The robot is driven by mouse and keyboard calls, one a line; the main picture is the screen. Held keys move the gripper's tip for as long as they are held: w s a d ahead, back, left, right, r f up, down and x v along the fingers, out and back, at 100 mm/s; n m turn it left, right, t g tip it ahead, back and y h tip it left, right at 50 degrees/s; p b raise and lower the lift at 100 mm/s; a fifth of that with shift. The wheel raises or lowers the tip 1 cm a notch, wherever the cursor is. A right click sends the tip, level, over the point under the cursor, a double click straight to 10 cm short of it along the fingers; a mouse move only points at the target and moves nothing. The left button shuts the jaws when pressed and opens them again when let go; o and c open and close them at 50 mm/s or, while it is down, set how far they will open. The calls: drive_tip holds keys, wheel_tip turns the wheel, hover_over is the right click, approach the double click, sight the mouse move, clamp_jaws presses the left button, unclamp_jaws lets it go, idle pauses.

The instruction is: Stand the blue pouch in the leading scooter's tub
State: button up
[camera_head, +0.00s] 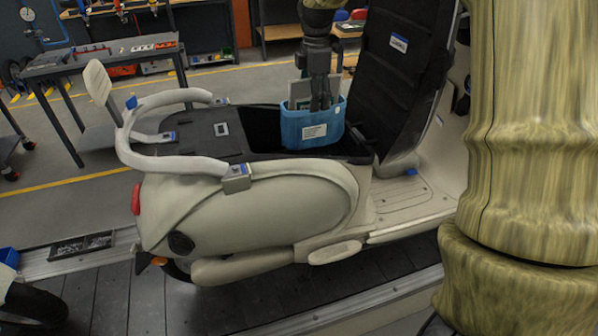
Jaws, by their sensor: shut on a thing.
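My gripper (322,101) points down and is shut on the upper edge of the blue pouch (312,128). The pouch is upright, with a white label on its near side and grey, card-like contents showing at its top. The cream scooter (250,212) stands side-on, its black seat (396,62) raised at the right. The scooter's black tub (262,125) is open beneath.
A cream grab rail (165,158) curves around the scooter's rear at left. The raised seat is close to the right of my gripper. A dark wheel (32,305) shows at lower left on the slat conveyor (110,300). A grey workbench (100,58) stands behind.

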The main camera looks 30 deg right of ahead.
sight(313, 128)
wheel_tip(313, 128, down, 6)
drive_tip(key=shift+w+d+r+p, duration=0.1)
drive_tip(key=shift+w+p, duration=0.05)
drive_tip(key=shift+p, duration=0.85)
drive_tip(key=shift+f, duration=0.5)
wheel_tip(313, 128, down, 3)
drive_tip(key=shift+f+p, duration=0.2)
drive_tip(key=shift+p, duration=0.6)
drive_tip(key=o, duration=1.3)
drive_tip(key=shift+f, duration=0.1)
wheel_tip(313, 128, up, 12)
drive_tip(key=b, duration=0.3)
drive_tip(key=shift+r, duration=0.2)
